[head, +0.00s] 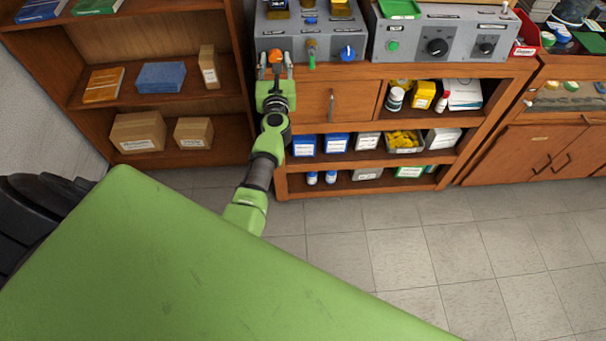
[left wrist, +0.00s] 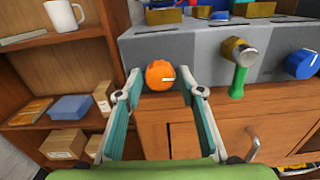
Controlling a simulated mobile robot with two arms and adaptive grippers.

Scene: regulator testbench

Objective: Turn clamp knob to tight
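A round orange knob (head: 275,56) with a white mark sits on the front of the grey testbench panel (head: 269,30). My left gripper (head: 276,66) is open in front of the panel. In the left wrist view its two fingertips (left wrist: 160,84) stand to the left and right of the knob, with gaps on both sides. I cannot tell how deep they reach along it. The panel labels are too small to read, so I cannot tell which knob is named clamp. My right gripper is not in view.
Right of the orange knob are a brass valve with a green handle (left wrist: 238,88) and a blue knob (left wrist: 300,64). A wooden cabinet (head: 306,98) stands below the panel. A shelf with boxes (head: 138,131) is at the left. The tiled floor (head: 420,240) is clear.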

